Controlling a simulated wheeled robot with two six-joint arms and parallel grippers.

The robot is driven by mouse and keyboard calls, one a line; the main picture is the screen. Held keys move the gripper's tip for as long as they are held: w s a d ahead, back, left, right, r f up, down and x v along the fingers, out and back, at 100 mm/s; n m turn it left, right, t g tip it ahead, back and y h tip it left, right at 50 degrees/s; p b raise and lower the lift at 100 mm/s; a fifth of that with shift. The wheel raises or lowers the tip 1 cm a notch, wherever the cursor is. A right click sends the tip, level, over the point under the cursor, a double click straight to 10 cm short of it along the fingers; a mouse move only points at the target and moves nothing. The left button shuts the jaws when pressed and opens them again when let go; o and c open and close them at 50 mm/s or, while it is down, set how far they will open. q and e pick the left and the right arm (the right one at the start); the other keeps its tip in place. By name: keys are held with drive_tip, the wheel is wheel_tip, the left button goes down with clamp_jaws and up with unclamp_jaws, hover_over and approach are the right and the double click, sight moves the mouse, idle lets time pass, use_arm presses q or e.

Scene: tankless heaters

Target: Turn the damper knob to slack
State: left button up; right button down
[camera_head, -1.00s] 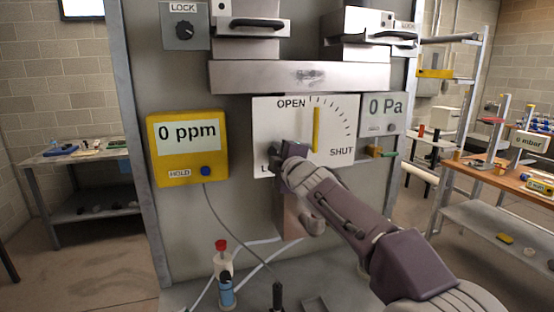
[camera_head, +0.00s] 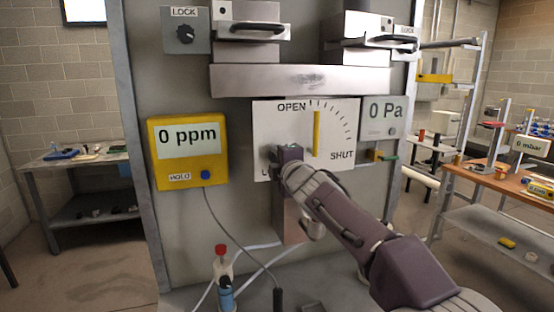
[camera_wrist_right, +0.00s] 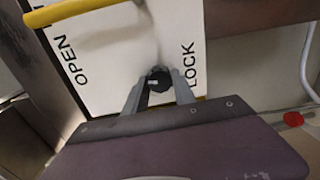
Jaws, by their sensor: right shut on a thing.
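The white damper plate (camera_head: 340,122) has a scale marked OPEN and SHUT. Its yellow pointer (camera_head: 316,132) stands upright. A small dark knob (camera_wrist_right: 158,80) with a pale mark sits near the LOCK lettering on this plate, as the right wrist view shows. My right gripper (camera_wrist_right: 159,88) is shut on this knob, with one finger on each side. In the head view the right gripper (camera_head: 276,157) is at the plate's lower left and hides the knob and part of the lettering. My left gripper is not in view.
A yellow meter (camera_head: 187,152) reading 0 ppm hangs left of the plate. A grey 0 Pa gauge (camera_head: 383,115) is at its right. A steel ledge (camera_head: 310,78) runs above. A bottle with a red cap (camera_head: 222,265) stands below, near a cable.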

drive_tip(key=c, duration=1)
unclamp_jaws()
drive_tip(key=shift+c, duration=0.2)
drive_tip(key=b+v, duration=0.2)
drive_tip(key=v, duration=0.7)
